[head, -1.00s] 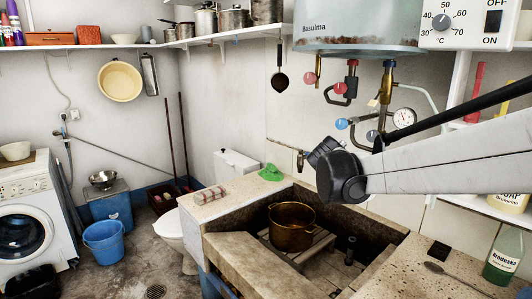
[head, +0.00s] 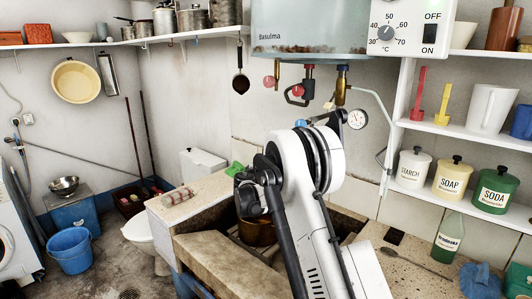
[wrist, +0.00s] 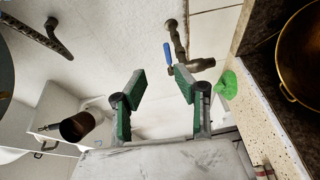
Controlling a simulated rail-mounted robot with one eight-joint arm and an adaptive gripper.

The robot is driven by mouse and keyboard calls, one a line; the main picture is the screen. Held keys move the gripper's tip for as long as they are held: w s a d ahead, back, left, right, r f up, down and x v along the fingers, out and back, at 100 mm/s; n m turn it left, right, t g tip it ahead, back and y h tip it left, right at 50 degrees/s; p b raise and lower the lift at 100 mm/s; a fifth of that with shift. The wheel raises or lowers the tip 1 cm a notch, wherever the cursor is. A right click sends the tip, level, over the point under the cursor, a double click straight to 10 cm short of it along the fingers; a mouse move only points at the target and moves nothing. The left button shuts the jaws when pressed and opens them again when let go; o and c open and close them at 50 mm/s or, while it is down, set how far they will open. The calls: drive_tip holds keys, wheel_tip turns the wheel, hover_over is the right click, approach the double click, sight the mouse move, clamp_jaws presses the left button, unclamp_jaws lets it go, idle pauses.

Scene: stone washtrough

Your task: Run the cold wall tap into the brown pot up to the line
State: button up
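The brown pot (head: 257,231) stands in the stone washtrough (head: 215,262). It is partly hidden behind my arm in the head view and cut off at the right edge of the wrist view (wrist: 302,60). No fill line or water can be made out. The wall tap (wrist: 180,45), with a blue lever (wrist: 168,57), shows just beyond my fingers in the wrist view. My arm hides it in the head view. My gripper (wrist: 160,85) is open and empty, its green-padded fingers apart. The tap lies beyond the right-hand fingertip; contact cannot be told.
A shelf with jars (head: 452,178) and a green bottle (head: 449,238) are at right.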

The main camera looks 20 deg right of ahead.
drive_tip(key=shift+n+t, duration=0.3)
drive_tip(key=shift+n, duration=0.1)
drive_tip(key=x, duration=0.5)
drive_tip(key=a+f+p+x, duration=0.1)
drive_tip(key=x, duration=0.3)
drive_tip(key=w+p+x, duration=0.1)
drive_tip(key=x, duration=0.4)
drive_tip(key=shift+w+f, duration=0.35)
clamp_jaws()
